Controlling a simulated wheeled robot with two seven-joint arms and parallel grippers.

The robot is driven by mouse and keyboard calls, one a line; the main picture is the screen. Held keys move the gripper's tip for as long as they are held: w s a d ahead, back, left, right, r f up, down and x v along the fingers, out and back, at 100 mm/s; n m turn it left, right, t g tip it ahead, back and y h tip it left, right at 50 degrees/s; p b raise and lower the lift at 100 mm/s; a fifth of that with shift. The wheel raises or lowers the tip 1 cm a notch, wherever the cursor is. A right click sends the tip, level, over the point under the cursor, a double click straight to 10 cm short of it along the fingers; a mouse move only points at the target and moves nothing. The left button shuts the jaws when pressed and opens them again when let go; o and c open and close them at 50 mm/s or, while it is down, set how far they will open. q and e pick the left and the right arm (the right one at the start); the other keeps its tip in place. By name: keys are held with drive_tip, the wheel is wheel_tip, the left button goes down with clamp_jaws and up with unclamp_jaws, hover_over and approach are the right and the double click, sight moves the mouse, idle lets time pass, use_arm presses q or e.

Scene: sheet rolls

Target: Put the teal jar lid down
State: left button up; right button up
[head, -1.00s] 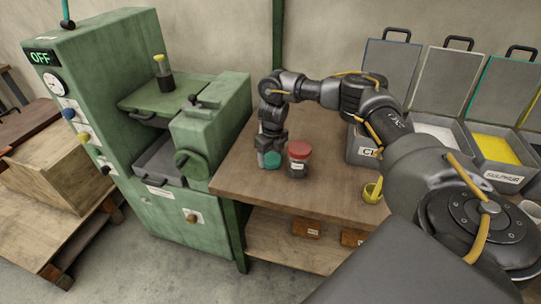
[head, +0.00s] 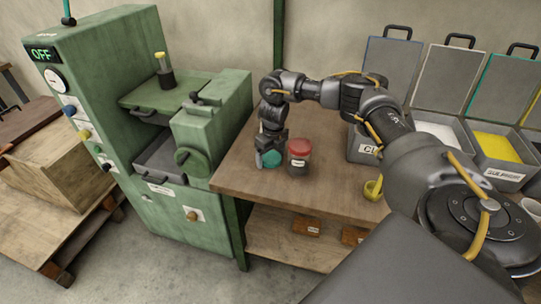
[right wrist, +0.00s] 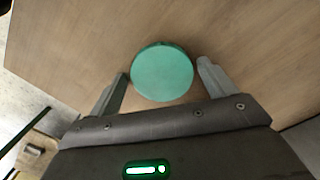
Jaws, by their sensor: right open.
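The teal jar lid (head: 271,158) is at the near-left part of the wooden table, right below my right gripper (head: 268,152). In the right wrist view the round teal lid (right wrist: 162,72) shows face-on, with the fingers of my right gripper (right wrist: 163,84) spread on either side. A gap shows between the lid and each finger, so the gripper is open. The lid appears to rest on the tabletop. My left gripper is not in view.
A dark jar with a red lid (head: 299,154) stands just right of the teal lid. A green press (head: 165,130) stands left of the wooden table (head: 330,190). The table's front is clear.

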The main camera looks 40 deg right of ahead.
sight(273, 158)
drive_tip(key=shift+d, duration=0.15)
drive_tip(key=shift+r, duration=0.15)
wheel_tip(273, 158, up, 13)
drive_tip(key=p, duration=0.2)
drive_tip(key=shift+s+f, duration=0.2)
drive_tip(key=shift+s, duration=0.2)
